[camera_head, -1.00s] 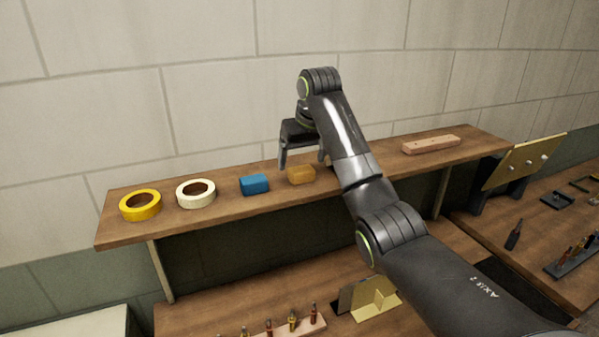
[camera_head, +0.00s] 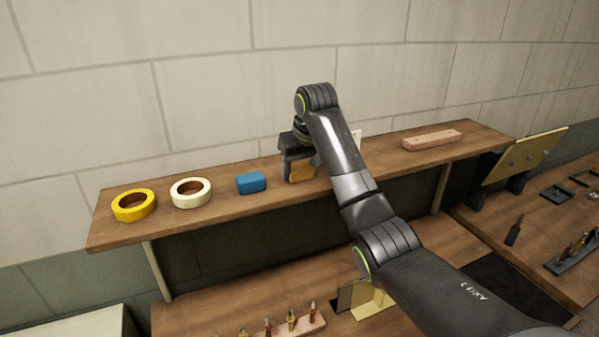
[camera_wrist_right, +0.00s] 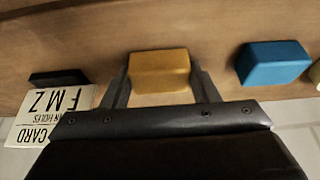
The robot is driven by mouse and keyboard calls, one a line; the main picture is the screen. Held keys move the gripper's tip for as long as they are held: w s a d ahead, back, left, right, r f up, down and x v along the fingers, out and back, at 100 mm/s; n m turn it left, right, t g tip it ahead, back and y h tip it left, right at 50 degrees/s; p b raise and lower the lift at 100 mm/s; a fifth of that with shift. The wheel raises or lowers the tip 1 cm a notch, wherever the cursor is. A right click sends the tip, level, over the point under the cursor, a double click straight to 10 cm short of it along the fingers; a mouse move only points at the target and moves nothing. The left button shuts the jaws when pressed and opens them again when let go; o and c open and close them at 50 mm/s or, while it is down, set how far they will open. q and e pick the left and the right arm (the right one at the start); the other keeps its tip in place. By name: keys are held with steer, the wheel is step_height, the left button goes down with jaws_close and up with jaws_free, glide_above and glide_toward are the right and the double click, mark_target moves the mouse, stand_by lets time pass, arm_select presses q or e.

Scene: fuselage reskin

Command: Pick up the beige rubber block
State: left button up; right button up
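The beige rubber block, which looks tan-orange (camera_head: 301,173), sits on the wooden wall shelf (camera_head: 225,207), to the right of a blue block (camera_head: 251,183). My right gripper (camera_head: 300,168) is down over it, with a finger on each side. In the right wrist view the block (camera_wrist_right: 159,68) lies between the two fingers (camera_wrist_right: 160,84). My left gripper is not in view.
A yellow tape roll (camera_head: 134,205) and a white tape roll (camera_head: 190,193) lie farther left. A pale wooden bar (camera_head: 432,140) lies at the shelf's right. A lettered card (camera_wrist_right: 48,112) and a dark object (camera_wrist_right: 60,77) are beside the gripper. The wall stands close behind.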

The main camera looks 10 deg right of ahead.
mark_target(300, 167)
steer(key=shift+f, duration=0.1)
steer(key=shift+c, duration=1.6)
steer(key=shift+w+r+b, duration=0.15)
steer(key=shift+r+b, duration=0.3)
steer(key=shift+r, duration=0.15)
step_height(300, 167, up, 7)
steer(key=b, duration=0.3)
steer(key=shift+r, duration=1)
